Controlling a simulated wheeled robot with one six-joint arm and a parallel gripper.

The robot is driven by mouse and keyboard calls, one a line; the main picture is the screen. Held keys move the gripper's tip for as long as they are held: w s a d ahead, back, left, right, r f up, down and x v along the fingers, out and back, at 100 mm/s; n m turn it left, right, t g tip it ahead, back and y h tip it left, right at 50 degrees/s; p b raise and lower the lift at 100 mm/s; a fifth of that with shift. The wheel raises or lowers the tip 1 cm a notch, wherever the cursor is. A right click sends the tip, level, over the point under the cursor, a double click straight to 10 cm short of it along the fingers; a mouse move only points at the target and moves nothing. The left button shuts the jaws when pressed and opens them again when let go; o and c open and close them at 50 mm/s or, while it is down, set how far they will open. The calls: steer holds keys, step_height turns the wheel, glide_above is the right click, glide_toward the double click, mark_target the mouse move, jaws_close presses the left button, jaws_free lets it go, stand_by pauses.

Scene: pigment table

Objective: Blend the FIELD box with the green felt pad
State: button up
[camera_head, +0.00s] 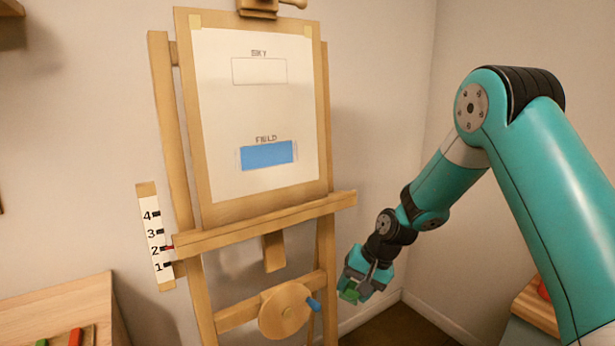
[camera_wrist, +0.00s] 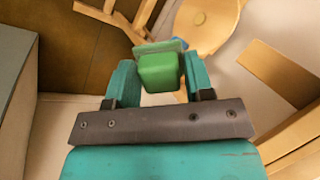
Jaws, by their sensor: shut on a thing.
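The FIELD box (camera_head: 267,155) is on the lower part of the paper on the easel and is filled with blue. Faint marks show just beyond its left and right ends. My gripper (camera_head: 358,290) is low, to the right of the easel and below its ledge, apart from the paper. It is shut on the green felt pad (camera_head: 350,295). In the wrist view the pad (camera_wrist: 158,72) shows as a green block between the two fingers (camera_wrist: 160,82), with a paler green layer at its far end.
The easel's wooden ledge (camera_head: 270,221) and a round crank wheel with a blue knob (camera_head: 313,304) stand left of my gripper. An empty box labelled SKY (camera_head: 259,71) is higher on the paper. A numbered scale (camera_head: 158,240) has a red pointer near 2.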

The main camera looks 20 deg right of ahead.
steer(key=w+a+r+m+t, duration=0.1)
steer(key=w+r+m+t, duration=0.1)
steer(key=r, duration=0.1)
steer(key=w+a+r+m+t+y+p, duration=0.1)
steer(key=w+r+t, duration=0.1)
steer(key=w+r, duration=0.1)
steer(key=w+a+r+m+t, duration=0.1)
steer(key=w+r+m+t, duration=0.1)
steer(key=r, duration=0.3)
steer(key=shift+w+a+m+t+y, duration=0.2)
steer(key=shift+w+m+t+y, duration=0.15)
steer(key=shift+w, duration=0.4)
steer(key=c, duration=0.3)
steer(key=w+r+m+t, duration=0.1)
steer(key=w+r+t, duration=0.1)
steer(key=r, duration=0.3)
steer(key=w+a+r+m+t+p, duration=0.1)
steer(key=w+r+t, duration=0.1)
steer(key=r, duration=0.3)
steer(key=w+a+r+m+t+h+p, duration=0.1)
steer(key=w+r+t, duration=0.1)
steer(key=r, duration=0.3)
steer(key=shift+r+t, duration=0.4)
steer(key=shift+t, duration=0.05)
steer(key=shift+p+x, duration=1.05)
steer(key=shift+x, duration=1.55)
